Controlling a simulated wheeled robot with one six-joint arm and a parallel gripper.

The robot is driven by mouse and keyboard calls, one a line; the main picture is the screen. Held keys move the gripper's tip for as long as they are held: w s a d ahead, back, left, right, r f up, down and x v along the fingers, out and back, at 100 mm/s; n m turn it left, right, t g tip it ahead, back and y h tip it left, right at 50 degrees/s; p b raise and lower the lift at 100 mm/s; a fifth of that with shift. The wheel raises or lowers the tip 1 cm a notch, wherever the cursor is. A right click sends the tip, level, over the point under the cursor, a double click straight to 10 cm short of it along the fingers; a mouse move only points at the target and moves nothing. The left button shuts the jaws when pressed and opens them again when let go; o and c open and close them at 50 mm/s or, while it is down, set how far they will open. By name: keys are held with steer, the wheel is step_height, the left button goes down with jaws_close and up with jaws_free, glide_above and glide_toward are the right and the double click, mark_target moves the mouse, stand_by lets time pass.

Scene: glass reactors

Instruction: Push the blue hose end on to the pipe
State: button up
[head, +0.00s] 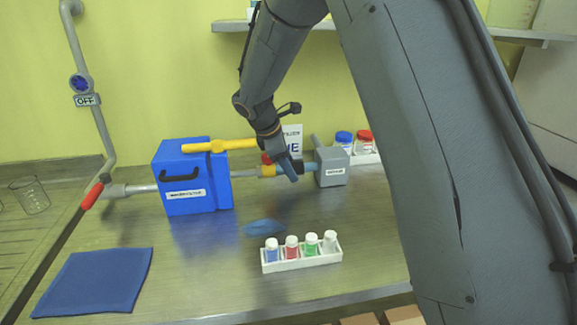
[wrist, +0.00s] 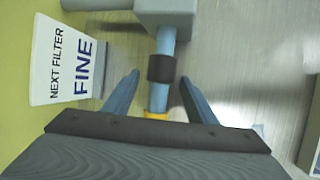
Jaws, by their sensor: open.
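The light blue hose (head: 310,168) runs left from a grey box (head: 333,168) toward a yellow pipe piece (head: 266,171) on the right side of the blue filter box (head: 192,180). In the wrist view the hose (wrist: 158,96) carries a black band (wrist: 161,68) and meets the yellow piece (wrist: 155,116) near the gripper's palm. Whether the hose end sits over the pipe or only touches it I cannot tell. My gripper (head: 290,172) is open, its blue fingers on either side of the hose; in the wrist view the fingers (wrist: 160,77) show gaps to it.
A white "NEXT FILTER FINE" sign (wrist: 70,60) stands close beside the fingers. A white rack (head: 301,258) with several small bottles stands in front. Blue- and red-lidded jars (head: 354,142) stand behind the grey box. A blue cloth (head: 95,280) lies front left; the bench between is mostly clear.

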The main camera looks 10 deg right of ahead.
steer(key=b+v, duration=0.1)
steer(key=v, duration=0.6)
steer(key=shift+r, duration=0.3)
steer(key=shift+s+a, duration=0.1)
steer(key=shift+a, duration=0.05)
